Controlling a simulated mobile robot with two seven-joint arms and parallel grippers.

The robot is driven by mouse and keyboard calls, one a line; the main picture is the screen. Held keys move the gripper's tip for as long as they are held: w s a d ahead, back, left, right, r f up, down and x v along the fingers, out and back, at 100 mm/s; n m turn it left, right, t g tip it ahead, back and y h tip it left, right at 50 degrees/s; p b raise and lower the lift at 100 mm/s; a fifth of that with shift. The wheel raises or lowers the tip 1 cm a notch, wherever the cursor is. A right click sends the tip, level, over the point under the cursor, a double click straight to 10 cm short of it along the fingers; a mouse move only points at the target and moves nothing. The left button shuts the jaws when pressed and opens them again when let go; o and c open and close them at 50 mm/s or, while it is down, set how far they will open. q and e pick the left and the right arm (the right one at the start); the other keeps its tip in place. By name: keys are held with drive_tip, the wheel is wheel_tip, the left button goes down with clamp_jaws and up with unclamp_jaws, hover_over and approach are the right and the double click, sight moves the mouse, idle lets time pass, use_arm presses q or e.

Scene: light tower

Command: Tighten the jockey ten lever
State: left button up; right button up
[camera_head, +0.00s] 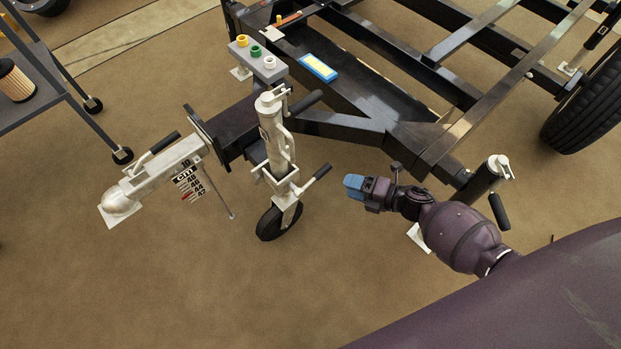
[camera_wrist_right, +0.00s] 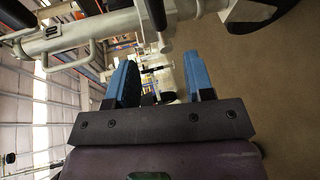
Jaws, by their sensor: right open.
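The white jockey wheel post (camera_head: 275,140) stands upright at the trailer's front, with its black wheel (camera_head: 278,222) on the floor. A lever with a black grip (camera_head: 322,171) sticks out right from its lower part. My right gripper (camera_head: 354,186), with blue fingertips, is to the right of this lever, apart from it. In the right wrist view the fingers (camera_wrist_right: 163,82) are open with nothing held between them. The white post (camera_wrist_right: 85,32) crosses the top there, and a black grip (camera_wrist_right: 155,14) shows beyond the fingertips, probably the lever's. My left gripper is out of view.
The hitch coupling (camera_head: 150,185) with a number label (camera_head: 188,184) is left of the post. A button box (camera_head: 258,60) and blue-yellow item (camera_head: 318,67) sit on the dark frame (camera_head: 340,125). Another stand with a black grip (camera_head: 500,210) is near my right arm.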

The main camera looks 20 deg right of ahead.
sight(317, 176)
drive_tip(key=shift+b+x, duration=1.2)
drive_tip(key=shift+x, duration=4.2)
clamp_jaws()
